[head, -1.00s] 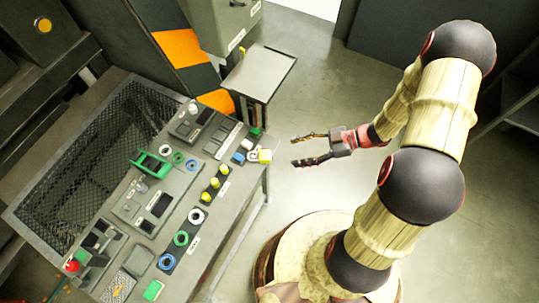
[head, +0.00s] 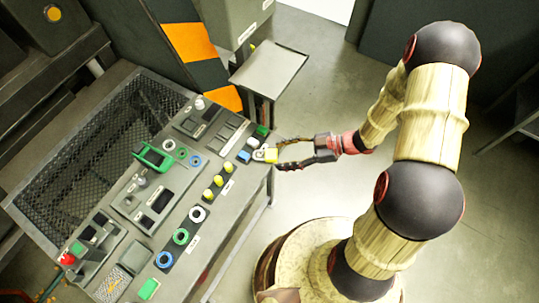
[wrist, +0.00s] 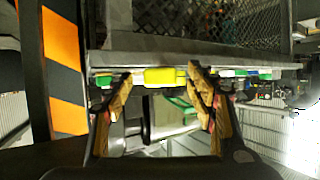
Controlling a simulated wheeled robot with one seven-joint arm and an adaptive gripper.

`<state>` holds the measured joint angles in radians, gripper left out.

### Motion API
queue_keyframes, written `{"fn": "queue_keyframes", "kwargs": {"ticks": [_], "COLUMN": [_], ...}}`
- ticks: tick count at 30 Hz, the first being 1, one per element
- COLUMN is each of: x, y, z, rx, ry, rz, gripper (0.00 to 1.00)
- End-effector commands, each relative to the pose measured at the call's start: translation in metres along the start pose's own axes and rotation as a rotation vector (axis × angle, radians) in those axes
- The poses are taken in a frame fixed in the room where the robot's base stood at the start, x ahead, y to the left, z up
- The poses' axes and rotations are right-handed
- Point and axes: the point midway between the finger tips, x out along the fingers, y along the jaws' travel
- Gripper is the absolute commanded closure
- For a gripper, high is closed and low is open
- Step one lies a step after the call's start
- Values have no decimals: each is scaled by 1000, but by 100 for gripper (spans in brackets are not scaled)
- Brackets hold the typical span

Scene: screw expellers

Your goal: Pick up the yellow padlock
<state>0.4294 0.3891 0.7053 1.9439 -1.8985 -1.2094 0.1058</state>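The yellow padlock (head: 271,155) is at the right edge of the grey control panel (head: 222,176), with its pale shackle toward the panel. In the wrist view the padlock (wrist: 165,76) shows as a yellow block between my fingertips, with gaps on both sides. My gripper (head: 279,153) is open, its two fingers spread to either side of the padlock's right end. The gripper also shows in the wrist view (wrist: 160,86). I cannot see either finger touching the padlock.
A blue block (head: 244,156) and a green block (head: 262,131) sit close to the padlock. Yellow knobs (head: 218,181) and coloured rings stand further along the panel. A small grey stand (head: 270,70) is behind.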

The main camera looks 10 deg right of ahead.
Motion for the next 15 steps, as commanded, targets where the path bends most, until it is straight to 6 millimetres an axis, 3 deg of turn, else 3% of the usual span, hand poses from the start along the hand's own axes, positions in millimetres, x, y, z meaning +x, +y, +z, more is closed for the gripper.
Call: {"fn": "queue_keyframes", "kwargs": {"ticks": [15], "x": [0], "y": [0], "z": [0], "rx": [0], "ry": [0], "rz": [0], "gripper": [73]}}
